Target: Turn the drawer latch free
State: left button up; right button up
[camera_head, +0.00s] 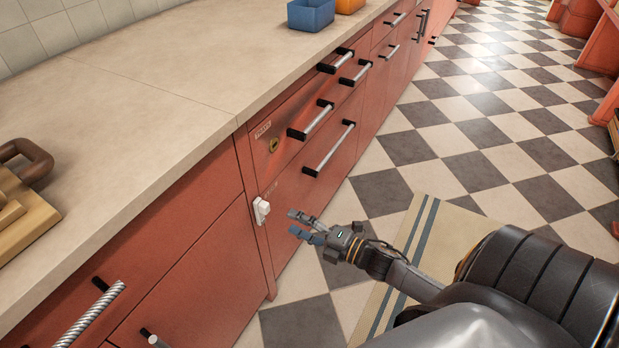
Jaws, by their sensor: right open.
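A small white latch (261,210) sits on the red cabinet front, at the left edge of a drawer (300,196) with a long silver bar handle. My right gripper (293,224) is open and empty, just right of the latch in the picture and apart from it. Its fingers point left toward the cabinet front. A round brass keyhole (273,145) shows on the drawer above, beside a small label (263,130). My left gripper is not in view.
A beige countertop (150,110) runs above the drawers, with a blue bin (311,14) and an orange bin (349,5) at the back. Bar handles stick out from the fronts. A striped rug (440,245) lies on the checkered floor. The aisle beyond is clear.

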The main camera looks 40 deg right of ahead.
jog(key=v, duration=0.3)
jog(key=shift+s+d, duration=0.1)
jog(key=shift+s, duration=0.15)
